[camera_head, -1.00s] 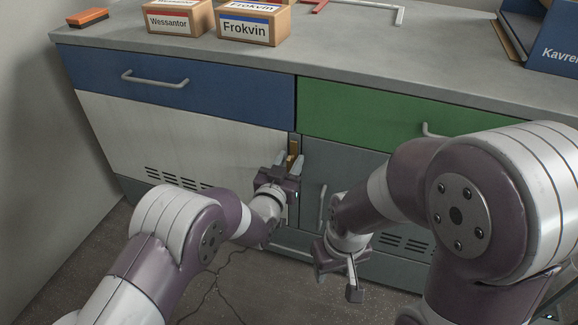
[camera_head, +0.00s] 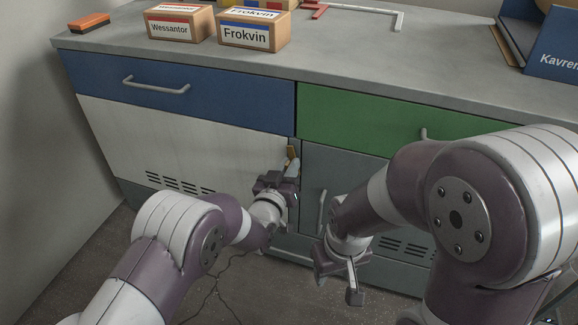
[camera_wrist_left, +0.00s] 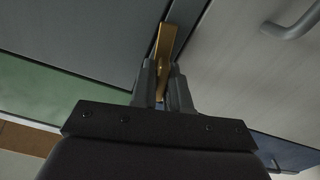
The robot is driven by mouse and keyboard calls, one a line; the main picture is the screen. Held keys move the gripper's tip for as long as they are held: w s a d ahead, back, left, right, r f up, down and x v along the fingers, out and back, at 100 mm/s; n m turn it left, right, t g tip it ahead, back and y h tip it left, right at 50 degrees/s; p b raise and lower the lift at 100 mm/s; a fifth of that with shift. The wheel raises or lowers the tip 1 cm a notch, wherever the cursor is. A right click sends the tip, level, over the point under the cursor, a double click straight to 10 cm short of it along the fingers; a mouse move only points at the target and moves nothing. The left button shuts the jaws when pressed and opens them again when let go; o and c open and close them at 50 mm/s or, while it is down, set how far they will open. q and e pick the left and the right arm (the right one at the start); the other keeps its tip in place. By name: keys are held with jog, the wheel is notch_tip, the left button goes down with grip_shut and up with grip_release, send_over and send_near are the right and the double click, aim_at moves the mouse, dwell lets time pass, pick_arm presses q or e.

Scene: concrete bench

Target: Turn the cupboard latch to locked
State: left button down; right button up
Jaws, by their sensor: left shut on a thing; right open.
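The brass latch (camera_head: 292,153) sits at the seam between the white door (camera_head: 180,145) and the grey door (camera_head: 345,175), just below the drawers. It also shows in the left wrist view (camera_wrist_left: 166,45), lying roughly along the seam. My left gripper (camera_head: 293,168) is shut on the latch. In the left wrist view its two fingers (camera_wrist_left: 163,82) close on either side of the brass bar and hide part of it. My right gripper (camera_head: 343,275) hangs open and empty in front of the grey door, apart from the cupboard.
The blue drawer (camera_head: 220,98) and green drawer (camera_head: 360,120) are shut above the doors. A grey door handle (camera_head: 322,212) stands right of my left gripper. Boxes (camera_head: 253,30), an orange block (camera_head: 88,22) and a red-and-white bracket (camera_head: 365,12) lie on the bench top.

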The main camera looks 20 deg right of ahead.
pick_arm(q)
jog(key=n+p, duration=0.1)
jog(key=n, duration=0.3)
jog(key=shift+r+n, duration=0.1)
jog(key=shift+n, duration=0.2)
jog(key=n, duration=0.3)
jog(key=shift+w+a+n+p, duration=0.1)
jog(key=shift+n+p, duration=0.25)
jog(key=shift+n, duration=0.05)
jog(key=n, duration=0.3)
jog(key=shift+p, duration=0.3)
jog(key=shift+f+n+p, duration=0.2)
jog(key=shift+n+p, duration=0.1)
jog(key=shift+n, duration=1.6)
jog(key=c, duration=1.2)
grip_release()
jog(key=shift+f, duration=0.1)
